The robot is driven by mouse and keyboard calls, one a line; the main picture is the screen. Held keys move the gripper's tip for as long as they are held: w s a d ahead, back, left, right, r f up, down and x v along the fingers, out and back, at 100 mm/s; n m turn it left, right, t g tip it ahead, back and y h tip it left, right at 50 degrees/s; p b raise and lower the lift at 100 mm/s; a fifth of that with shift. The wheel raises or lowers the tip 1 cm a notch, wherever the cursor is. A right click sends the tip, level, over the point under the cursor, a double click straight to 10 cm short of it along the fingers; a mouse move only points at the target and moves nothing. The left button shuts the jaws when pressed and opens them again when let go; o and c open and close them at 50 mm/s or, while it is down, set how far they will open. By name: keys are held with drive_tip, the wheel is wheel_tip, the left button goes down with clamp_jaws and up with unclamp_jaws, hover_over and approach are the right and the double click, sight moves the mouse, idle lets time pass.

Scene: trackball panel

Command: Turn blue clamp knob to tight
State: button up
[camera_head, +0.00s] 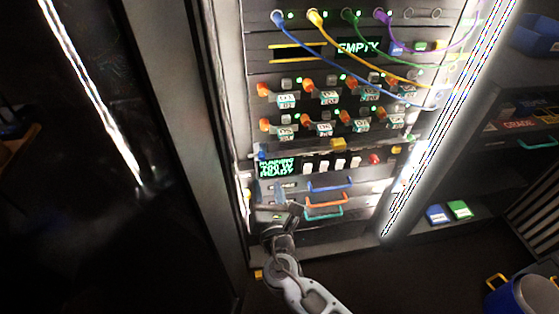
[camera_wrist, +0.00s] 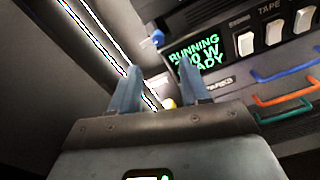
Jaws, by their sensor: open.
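The blue clamp knob (camera_wrist: 153,39) shows in the wrist view at the left edge of the rack, just left of the green-lettered display. In the head view a small blue spot beside that display appears to be the same knob (camera_head: 261,155). My gripper (camera_wrist: 160,68) is open, with its two blue-grey fingers apart and nothing held between them. The knob lies beyond the fingertips, apart from them. In the head view my gripper (camera_head: 271,188) is in front of the rack's lower left, below the knob. The knob's turn marking is too small to read.
The display (camera_wrist: 197,55) reads RUNNING and READY. White switches (camera_head: 330,163) and a red button (camera_head: 375,159) sit right of it. Blue, orange and teal drawer handles (camera_head: 328,186) stick out below. A bright light strip (camera_wrist: 95,40) and the cabinet's side post stand close on the left.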

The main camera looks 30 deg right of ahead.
sight(262, 159)
drive_tip(key=shift+n, duration=0.3)
drive_tip(key=shift+r+x, duration=0.15)
drive_tip(key=shift+x, duration=1.3)
drive_tip(key=shift+r+x, duration=0.15)
drive_tip(key=shift+x, duration=1.35)
drive_tip(key=shift+r+x, duration=0.2)
drive_tip(key=shift+x, duration=1.25)
drive_tip(key=shift+c, duration=0.3)
clamp_jaws()
